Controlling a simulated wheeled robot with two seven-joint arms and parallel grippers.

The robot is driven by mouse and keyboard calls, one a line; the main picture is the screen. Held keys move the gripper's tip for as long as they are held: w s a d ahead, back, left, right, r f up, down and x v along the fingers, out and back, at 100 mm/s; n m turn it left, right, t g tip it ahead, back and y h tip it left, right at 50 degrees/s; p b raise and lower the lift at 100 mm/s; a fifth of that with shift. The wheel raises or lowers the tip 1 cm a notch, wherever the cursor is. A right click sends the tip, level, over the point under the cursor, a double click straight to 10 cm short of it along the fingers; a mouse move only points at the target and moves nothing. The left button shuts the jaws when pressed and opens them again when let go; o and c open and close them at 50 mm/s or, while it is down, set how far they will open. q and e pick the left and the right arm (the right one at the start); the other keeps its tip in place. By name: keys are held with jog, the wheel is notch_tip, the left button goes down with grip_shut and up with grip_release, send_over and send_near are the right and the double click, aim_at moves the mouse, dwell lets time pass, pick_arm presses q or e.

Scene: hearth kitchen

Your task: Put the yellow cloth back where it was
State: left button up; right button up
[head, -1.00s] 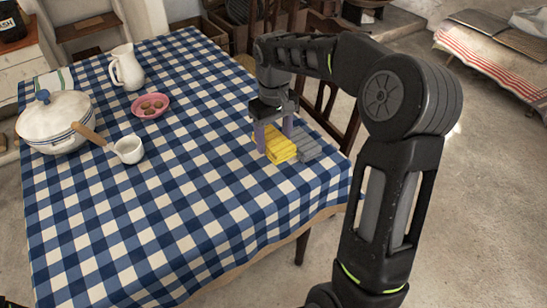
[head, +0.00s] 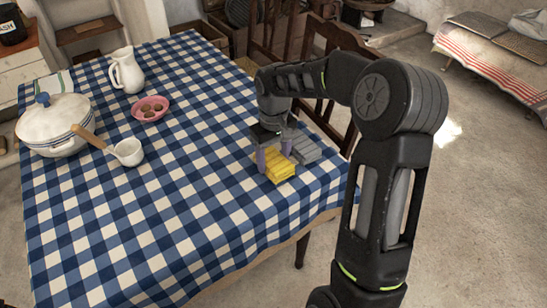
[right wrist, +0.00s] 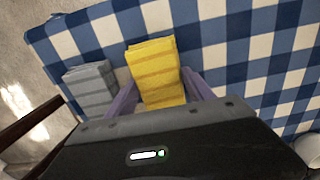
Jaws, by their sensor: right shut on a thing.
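The yellow cloth (head: 276,166) is a folded, ribbed bundle at the right side of the table with the blue checked tablecloth (head: 190,200). My right gripper (head: 273,158) is shut on it, with a purple finger on either side. In the right wrist view the yellow cloth (right wrist: 156,72) sits between the two fingers (right wrist: 160,95). Whether it touches the tablecloth or hangs just above it, I cannot tell. A folded grey cloth (head: 305,150) lies close beside it, towards the table's right edge; it also shows in the right wrist view (right wrist: 91,88). My left gripper is not in view.
A white pot (head: 56,122) with a wooden-handled ladle (head: 127,151), a white jug (head: 126,70) and a pink bowl (head: 151,109) stand on the table's left and back. A chair (head: 325,85) stands at the right edge. The front middle is clear.

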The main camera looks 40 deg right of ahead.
aim_at(274, 160)
jog(key=shift+f, duration=0.1)
jog(key=o, duration=1.4)
jog(key=shift+o, duration=0.2)
notch_tip(274, 160, up, 12)
jog(key=shift+p, duration=0.35)
